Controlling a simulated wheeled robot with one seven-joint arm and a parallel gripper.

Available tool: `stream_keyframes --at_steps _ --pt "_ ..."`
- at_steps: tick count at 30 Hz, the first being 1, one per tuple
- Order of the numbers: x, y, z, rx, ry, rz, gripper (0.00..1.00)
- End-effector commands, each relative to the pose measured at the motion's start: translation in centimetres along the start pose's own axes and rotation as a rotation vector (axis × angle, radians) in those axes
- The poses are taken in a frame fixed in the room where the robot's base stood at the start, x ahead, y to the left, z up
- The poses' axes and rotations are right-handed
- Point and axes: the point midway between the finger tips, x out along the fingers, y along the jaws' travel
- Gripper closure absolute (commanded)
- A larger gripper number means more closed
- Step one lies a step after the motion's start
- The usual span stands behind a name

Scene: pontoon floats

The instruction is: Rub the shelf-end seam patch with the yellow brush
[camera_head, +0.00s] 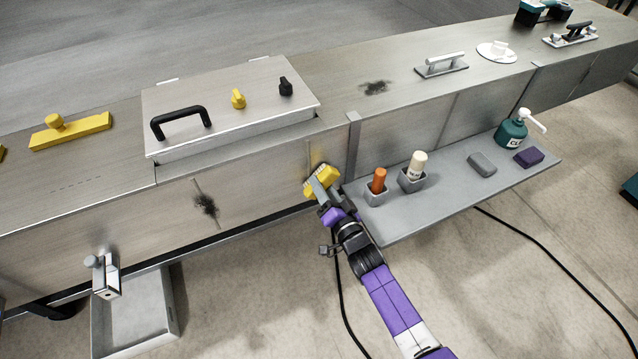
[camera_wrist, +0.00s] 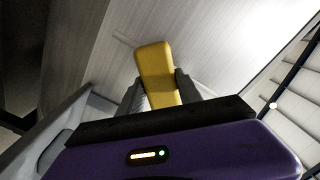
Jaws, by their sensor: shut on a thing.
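My gripper (camera_head: 325,192) is shut on the yellow brush (camera_head: 320,180) and holds it at the front face of the metal float, just left of the shelf end. In the wrist view the yellow brush (camera_wrist: 156,68) stands between the two fingers, with the pale wall beyond it. I cannot tell whether the bristles touch the face. A vertical seam (camera_head: 308,152) shows just above the brush. No dark mark is visible on this seam; the brush and gripper hide its lower part. The grey shelf (camera_head: 440,205) is right of the gripper.
The shelf carries an orange-handled tool (camera_head: 378,181), a cream bottle (camera_head: 416,168), a grey block (camera_head: 482,163), a purple block (camera_head: 529,157) and a green pump bottle (camera_head: 512,132). Dark smudges mark another front seam (camera_head: 205,204) and the top (camera_head: 376,88). A tray (camera_head: 135,325) is lower left.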

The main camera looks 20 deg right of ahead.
Motion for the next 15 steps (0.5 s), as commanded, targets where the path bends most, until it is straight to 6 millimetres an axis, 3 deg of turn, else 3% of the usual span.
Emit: stream_keyframes --at_steps 10,15 --pt "0.3 -1.4 -1.4 0.0 0.0 0.0 0.91" --pt "0.3 -1.5 -0.7 0.0 0.0 -0.002 0.91"
